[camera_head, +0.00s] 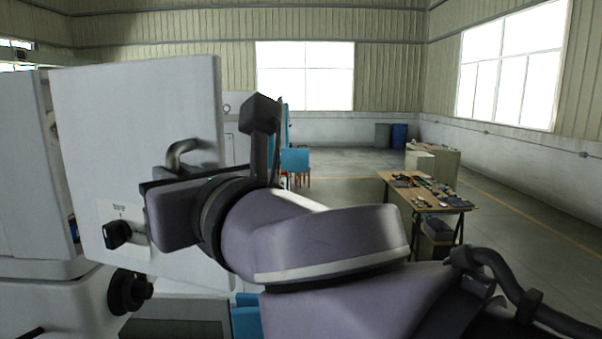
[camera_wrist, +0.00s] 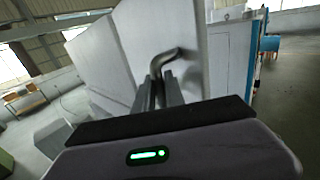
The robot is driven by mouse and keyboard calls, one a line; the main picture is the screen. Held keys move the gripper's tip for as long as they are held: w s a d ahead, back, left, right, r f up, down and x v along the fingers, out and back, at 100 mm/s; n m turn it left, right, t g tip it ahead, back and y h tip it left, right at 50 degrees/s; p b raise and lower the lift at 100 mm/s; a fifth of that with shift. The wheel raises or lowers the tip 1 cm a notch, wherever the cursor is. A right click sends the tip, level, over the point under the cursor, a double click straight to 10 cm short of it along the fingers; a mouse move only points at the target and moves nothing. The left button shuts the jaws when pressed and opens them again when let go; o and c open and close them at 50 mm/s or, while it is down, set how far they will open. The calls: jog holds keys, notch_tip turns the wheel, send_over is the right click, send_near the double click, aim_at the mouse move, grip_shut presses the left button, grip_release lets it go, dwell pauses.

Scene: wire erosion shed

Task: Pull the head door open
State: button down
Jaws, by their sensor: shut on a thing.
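The head door (camera_head: 135,110) is a light grey panel at the left of the head view. It stands at an angle to the machine body (camera_head: 22,160), with a dark gap at its left edge, so it looks partly open. Its dark bent bar handle (camera_head: 182,150) shows above my gripper. In the wrist view the handle (camera_wrist: 165,60) runs down between the two fingers of my gripper (camera_wrist: 164,88), which are shut on it. The fingertips are hidden behind the gripper body in the head view.
A black knob (camera_head: 117,234) sits low on the door, and another (camera_head: 128,291) on the machine below. A wooden table (camera_head: 425,190) with tools is at the right. The floor between them is open.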

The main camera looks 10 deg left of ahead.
jog(key=shift+r, duration=0.15)
jog(key=c, duration=1.6)
grip_release()
jog(key=shift+o, duration=1)
jog(key=shift+s+a, duration=0.1)
jog(key=shift+a, duration=0.2)
jog(key=shift+d, duration=0.2)
jog(key=shift+s+d, duration=0.1)
jog(key=shift+d, duration=0.05)
jog(key=p+v, duration=0.6)
jog(key=v, duration=1)
jog(key=shift+s+d, duration=0.25)
jog(key=shift+s, duration=0.1)
